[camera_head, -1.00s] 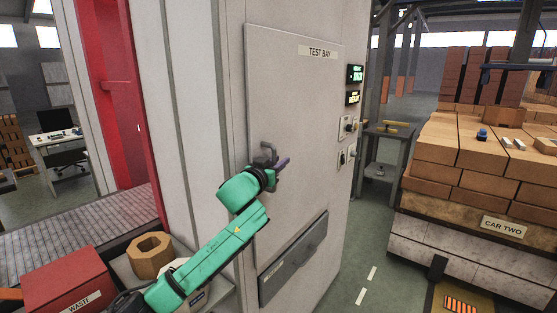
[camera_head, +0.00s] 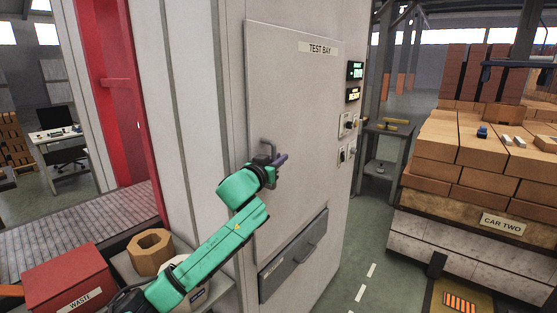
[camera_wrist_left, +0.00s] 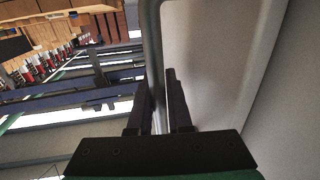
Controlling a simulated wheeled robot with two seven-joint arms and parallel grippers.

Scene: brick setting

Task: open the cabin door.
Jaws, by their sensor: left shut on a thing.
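The cabin door (camera_head: 295,100) is a pale grey panel labelled TEST BAY. It stands upright in the cabin wall and looks shut or nearly so. Its metal bar handle (camera_head: 268,146) is near the door's left edge. My left gripper (camera_head: 281,161) is at the handle, partly hidden by its own wrist. In the left wrist view the handle bar (camera_wrist_left: 155,60) runs between the two dark fingers of the gripper (camera_wrist_left: 158,105), which are shut on it. My right gripper is not in view.
Control panels (camera_head: 355,82) are right of the door. A brick-laden car (camera_head: 480,170) stands right; the floor between is clear.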

